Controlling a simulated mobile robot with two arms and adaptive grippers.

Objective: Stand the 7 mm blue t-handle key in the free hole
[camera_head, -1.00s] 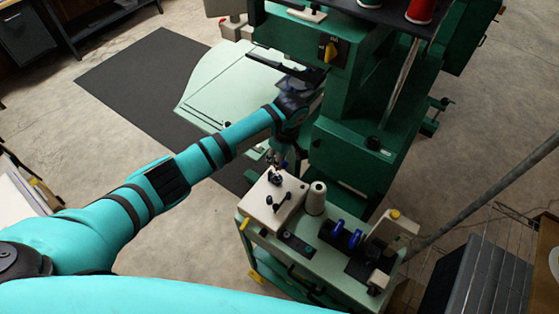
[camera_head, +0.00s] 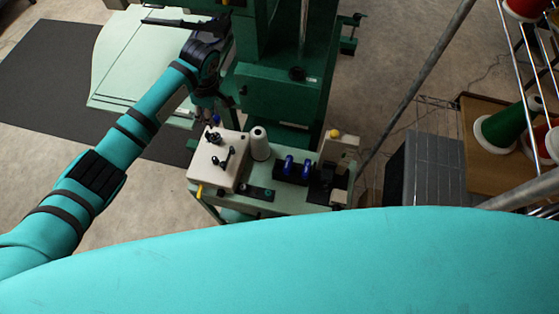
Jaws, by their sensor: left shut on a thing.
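A beige block (camera_head: 205,175) on a small pale-green cart holds t-handle keys upright. A black t-handle key (camera_head: 222,159) stands in it, with a smaller dark handle beside it. My left gripper (camera_head: 210,121) points down at the block's back edge, shut on what seems to be the blue t-handle key (camera_head: 215,137), whose dark-blue handle shows just under the fingers. The key's shaft and the free hole are too small or hidden to make out, so I cannot tell whether the key is in a hole. My right gripper is not in view.
On the cart top (camera_head: 240,205), a white thread cone (camera_head: 260,143) stands right of the block, then two blue items (camera_head: 297,167) in a black holder. A green machine (camera_head: 285,85) rises behind. A slanted grey pole (camera_head: 420,80) and shelves stand to the right.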

